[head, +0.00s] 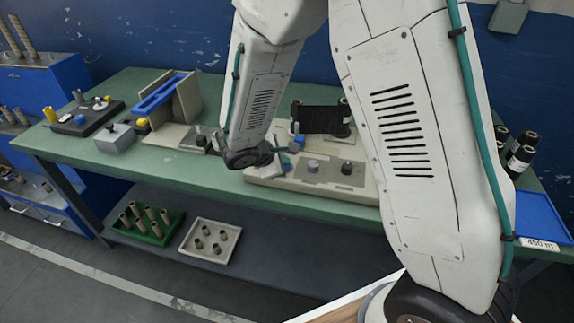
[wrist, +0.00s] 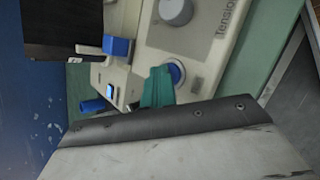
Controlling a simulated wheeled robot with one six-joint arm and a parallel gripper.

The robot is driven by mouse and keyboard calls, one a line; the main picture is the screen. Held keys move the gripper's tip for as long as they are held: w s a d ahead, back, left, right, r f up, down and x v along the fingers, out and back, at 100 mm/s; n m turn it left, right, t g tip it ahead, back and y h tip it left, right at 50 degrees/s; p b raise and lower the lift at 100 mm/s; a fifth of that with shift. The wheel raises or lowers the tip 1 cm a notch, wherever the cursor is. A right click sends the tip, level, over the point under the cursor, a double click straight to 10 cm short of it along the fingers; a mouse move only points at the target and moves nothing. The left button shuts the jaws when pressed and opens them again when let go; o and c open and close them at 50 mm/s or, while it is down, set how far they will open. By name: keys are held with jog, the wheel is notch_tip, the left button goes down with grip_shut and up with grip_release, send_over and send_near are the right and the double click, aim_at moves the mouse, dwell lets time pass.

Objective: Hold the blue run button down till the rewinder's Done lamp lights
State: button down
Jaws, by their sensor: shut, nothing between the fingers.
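The rewinder (head: 262,178) is a beige machine on the green bench, with a dark roll (head: 318,119) at its back. In the wrist view its panel (wrist: 210,38) shows a grey knob by the word "Tension". The blue run button (wrist: 177,74) sits in a pale ring on that panel. My gripper (wrist: 160,88) is shut and empty, its teal fingertips right at the button's edge and partly covering it. I cannot tell whether they press it. A small lit display (wrist: 109,91) is beside it. I cannot make out a Done lamp.
A blue block (wrist: 117,46) and a blue cylinder (wrist: 93,105) are near the fingers. Other bench equipment (head: 116,138) stands to the left. Dark rolls (head: 521,153) and a blue tray (head: 540,218) are at the right. A green crate (head: 150,238) is on the lower shelf.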

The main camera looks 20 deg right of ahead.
jog(key=shift+r, duration=0.85)
jog(key=shift+r, duration=2.5)
